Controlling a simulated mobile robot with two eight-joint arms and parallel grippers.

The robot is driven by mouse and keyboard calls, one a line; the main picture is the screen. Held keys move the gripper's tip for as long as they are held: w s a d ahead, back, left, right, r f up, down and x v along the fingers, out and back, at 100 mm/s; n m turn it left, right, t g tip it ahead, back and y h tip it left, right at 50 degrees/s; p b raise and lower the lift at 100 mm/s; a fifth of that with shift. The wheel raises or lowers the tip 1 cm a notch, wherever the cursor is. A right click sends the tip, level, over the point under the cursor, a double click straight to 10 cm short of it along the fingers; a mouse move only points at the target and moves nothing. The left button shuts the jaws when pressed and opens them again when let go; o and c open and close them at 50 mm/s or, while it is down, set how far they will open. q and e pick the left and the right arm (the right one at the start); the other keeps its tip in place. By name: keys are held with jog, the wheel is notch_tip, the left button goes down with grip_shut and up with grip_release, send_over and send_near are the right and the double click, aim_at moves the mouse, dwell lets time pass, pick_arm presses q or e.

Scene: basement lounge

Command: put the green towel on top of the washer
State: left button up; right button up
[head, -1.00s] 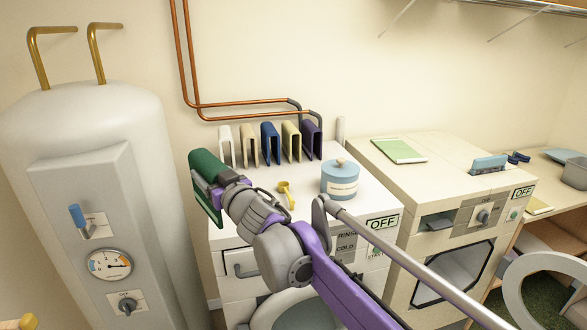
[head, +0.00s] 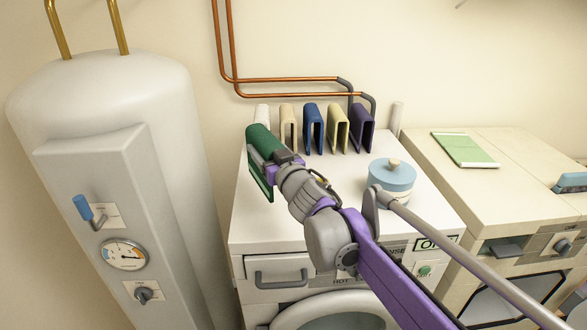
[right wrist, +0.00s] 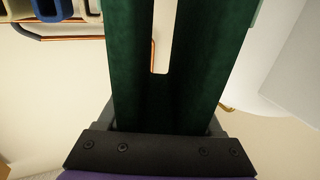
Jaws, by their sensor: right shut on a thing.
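The dark green folded towel (head: 262,142) is held upright by my right gripper (head: 270,168) at the back left of the white washer (head: 250,220). In the head view it overlaps the washer top and partly covers a white towel. I cannot tell whether it touches the top. The right wrist view shows the towel (right wrist: 130,60) filling the space ahead of the gripper (right wrist: 160,130), which is shut on it. My left gripper is not in view.
A row of folded towels, white (head: 262,114), cream (head: 289,128), blue (head: 313,130), yellow (head: 338,130) and purple (head: 362,130), stands along the washer's back. A blue lidded jar (head: 392,182) stands right. A tank (head: 110,110) is left; another machine (head: 520,210) is right.

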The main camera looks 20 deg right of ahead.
notch_tip(320, 180, down, 7)
jog(key=shift+r, duration=0.15)
dwell(0.4)
jog(key=shift+f, duration=0.2)
jog(key=o, duration=1.5)
jog(key=shift+r, duration=0.15)
